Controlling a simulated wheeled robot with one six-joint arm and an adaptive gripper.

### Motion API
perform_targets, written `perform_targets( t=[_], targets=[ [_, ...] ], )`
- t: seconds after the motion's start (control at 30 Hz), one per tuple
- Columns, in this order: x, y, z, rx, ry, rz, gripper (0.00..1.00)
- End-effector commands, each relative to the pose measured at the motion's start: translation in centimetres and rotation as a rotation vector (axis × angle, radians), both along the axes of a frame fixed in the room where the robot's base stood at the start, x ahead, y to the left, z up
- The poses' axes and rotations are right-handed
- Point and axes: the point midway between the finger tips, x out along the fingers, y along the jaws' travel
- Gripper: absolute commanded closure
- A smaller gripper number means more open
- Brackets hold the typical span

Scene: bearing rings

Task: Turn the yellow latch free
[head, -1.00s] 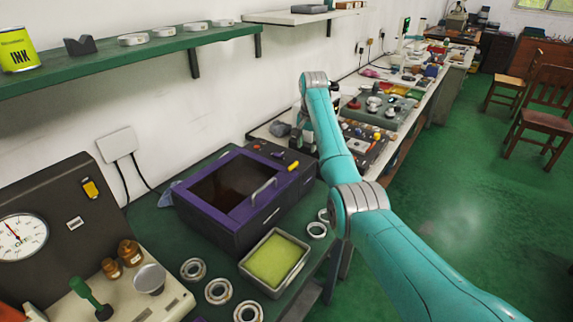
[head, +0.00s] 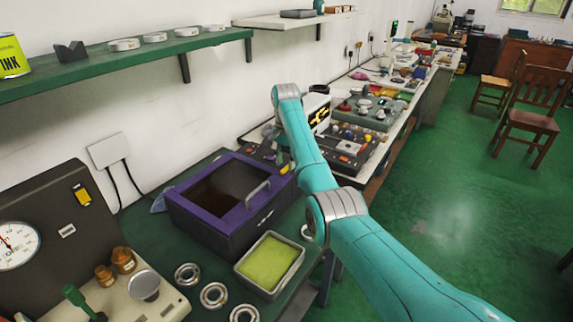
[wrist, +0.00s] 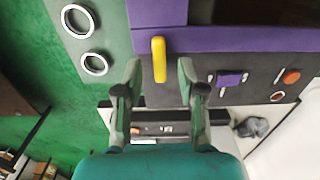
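In the wrist view the latch (wrist: 159,59) points straight down the picture from the purple edge (wrist: 230,40). My gripper (wrist: 160,72) is open, one fingertip on each side of the latch's lower end, with a gap visible on both sides. I cannot tell the height between fingertips and latch. In the head view my arm partly hides the gripper. The lid is down, with a grey handle (head: 258,193).
A tray with a yellow-green pad (head: 268,262) stands in front of the box. Several bearing rings (head: 213,295) lie around it, two near the latch in the wrist view (wrist: 95,64). Green floor lies right.

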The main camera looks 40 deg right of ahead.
Motion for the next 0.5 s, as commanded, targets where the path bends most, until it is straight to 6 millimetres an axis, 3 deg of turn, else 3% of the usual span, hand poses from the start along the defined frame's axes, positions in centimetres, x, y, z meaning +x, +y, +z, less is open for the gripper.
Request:
perform_targets(
  t=[0.2,0.5],
  targets=[
    [0.0,0.2,-1.5,0.000,0.000,-0.001,0.60],
    [0.0,0.2,-1.6,0.000,0.000,-0.001,0.63]
  ],
)
